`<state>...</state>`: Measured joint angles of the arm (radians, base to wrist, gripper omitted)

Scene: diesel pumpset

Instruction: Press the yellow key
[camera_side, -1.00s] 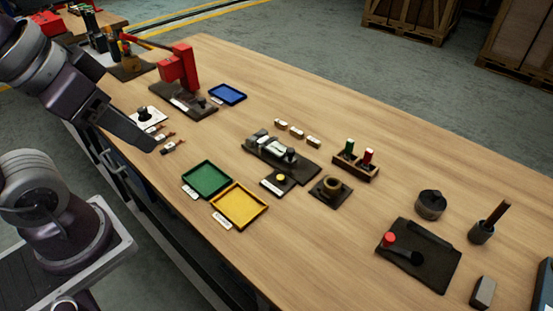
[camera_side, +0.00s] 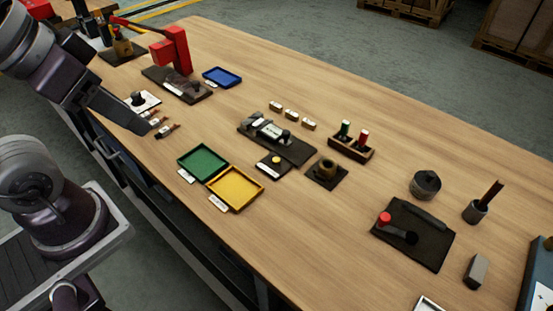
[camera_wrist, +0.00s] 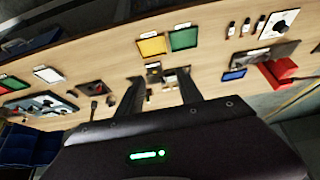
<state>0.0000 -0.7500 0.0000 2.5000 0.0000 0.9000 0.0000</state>
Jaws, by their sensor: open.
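The yellow key (camera_side: 276,160) is a small round yellow button on a dark square base with a white label, near the middle of the table in the side view. In the wrist view a small yellow spot (camera_wrist: 155,71) on a dark base shows just beyond my fingers. My gripper (camera_wrist: 160,84) has its two dark fingers apart with nothing held between them. In the side view my arm's end is above the table's left edge, well left of the key and apart from it. The fingertips are hard to make out there.
Green (camera_side: 203,162) and yellow (camera_side: 235,187) trays lie left of the key. A dark fixture (camera_side: 276,138) stands just behind it, a ring on a plate (camera_side: 327,171) to its right. A red press (camera_side: 172,52) stands far left. Bare wood lies in front right.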

